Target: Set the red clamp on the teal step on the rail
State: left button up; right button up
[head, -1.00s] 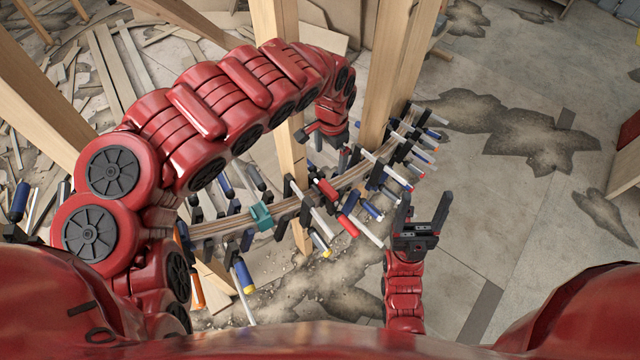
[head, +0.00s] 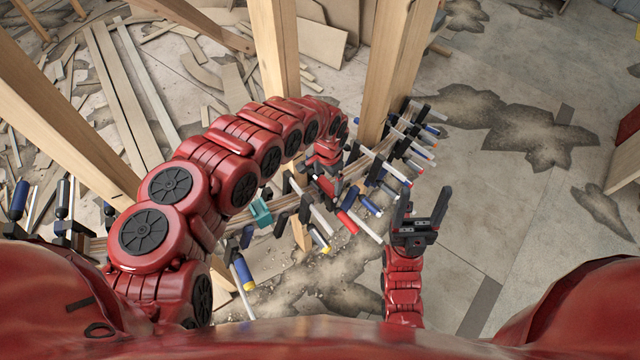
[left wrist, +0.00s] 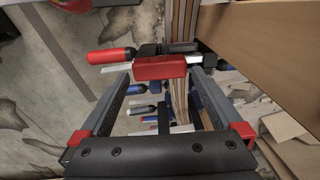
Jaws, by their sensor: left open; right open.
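The red clamp (head: 328,187) is on the curved wooden rail, in the head view below my left gripper (head: 324,172) and partly hidden by it. In the left wrist view its red block (left wrist: 160,67) lies between the tips of my open left gripper (left wrist: 160,80); I cannot tell whether they touch it. A red handle (left wrist: 112,56) shows beside the block. The teal step (head: 261,212) sits on the rail to the left of the clamp in the head view. My right gripper (head: 424,198) is open and empty, apart from the rail.
Several clamps with blue and other handles (head: 243,272) crowd the rail on both sides of the red clamp. Wooden posts (head: 390,75) stand behind the rail. Loose boards (head: 120,90) lie at the back left. The concrete floor (head: 500,220) at the right is mostly clear.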

pick_arm(q)
jog(key=shift+s+f, duration=0.1)
jog(key=shift+f, duration=1.15)
grip_shut()
jog(key=shift+r, duration=0.1)
